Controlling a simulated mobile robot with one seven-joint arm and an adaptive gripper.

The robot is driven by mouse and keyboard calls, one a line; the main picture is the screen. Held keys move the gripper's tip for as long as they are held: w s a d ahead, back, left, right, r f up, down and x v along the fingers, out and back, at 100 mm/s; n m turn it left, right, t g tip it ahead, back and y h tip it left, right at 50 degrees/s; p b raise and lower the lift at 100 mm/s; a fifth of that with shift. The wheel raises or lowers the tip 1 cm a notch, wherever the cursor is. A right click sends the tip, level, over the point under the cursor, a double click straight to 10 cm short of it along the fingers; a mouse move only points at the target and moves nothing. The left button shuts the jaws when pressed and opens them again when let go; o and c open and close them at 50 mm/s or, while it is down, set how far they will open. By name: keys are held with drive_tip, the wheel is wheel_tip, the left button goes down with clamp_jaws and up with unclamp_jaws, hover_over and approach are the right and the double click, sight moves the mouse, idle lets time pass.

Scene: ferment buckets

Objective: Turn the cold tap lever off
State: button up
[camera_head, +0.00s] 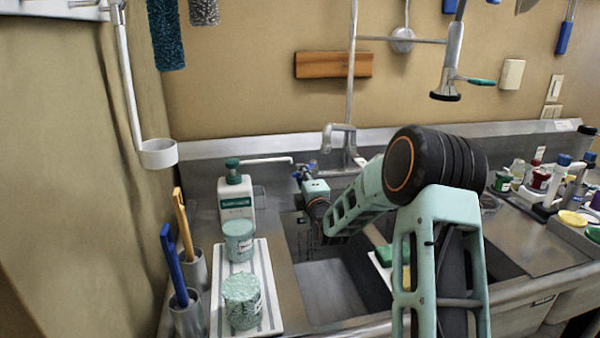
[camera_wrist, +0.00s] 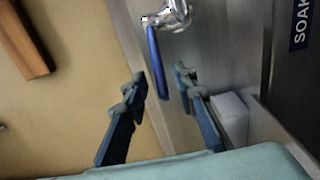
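The cold tap lever is a blue bar (camera_wrist: 157,62) hanging from a chrome tap body (camera_wrist: 172,16) in the wrist view. My gripper (camera_wrist: 161,88) is open. Its two dark fingers stand on either side of the lever's lower end in the picture, with a gap on both sides. I cannot tell whether the lever is at the same depth as the fingertips. In the head view my gripper (camera_head: 305,172) reaches over the back of the sink, near the chrome tap (camera_head: 340,135). The lever is too small there to tell from the fingers.
A wooden block (camera_head: 333,65) is on the wall. A grey-white block (camera_wrist: 230,115) lies right of my fingers.

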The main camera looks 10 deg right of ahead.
drive_tip(key=shift+w, duration=1.45)
drive_tip(key=shift+c, duration=0.4)
clamp_jaws()
